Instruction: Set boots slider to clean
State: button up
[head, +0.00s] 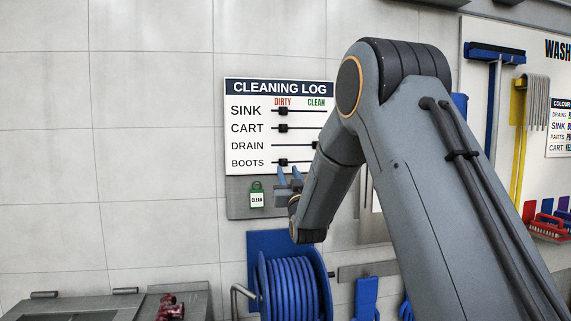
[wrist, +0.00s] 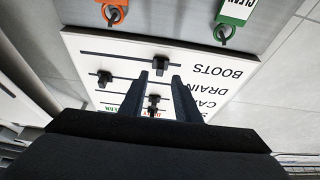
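The boots slider knob (head: 283,162) is a small black block on the lowest track of the cleaning log board (head: 236,140). It sits under the red DIRTY heading, left of the green CLEAN heading. In the upside-down wrist view the boots knob (wrist: 160,64) shows just beyond my fingertips. My gripper (head: 290,174) is just below the boots row, its two blue fingers apart. In the wrist view my gripper (wrist: 168,76) is open with nothing visible between the tips. I cannot tell whether a finger touches the knob. My arm hides the right end of the boots track.
The sink knob (head: 283,111) and cart knob (head: 283,128) are at dirty; the drain knob (head: 314,145) is toward clean. A green tag (head: 257,197) hangs below the board. An orange tag (wrist: 113,12) hangs beside it. A blue hose reel (head: 290,285) is below.

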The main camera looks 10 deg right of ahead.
aim_at(285, 164)
jog(key=p+x, duration=0.2)
jog(key=x, duration=0.3)
jog(key=shift+f, duration=0.1)
grip_shut()
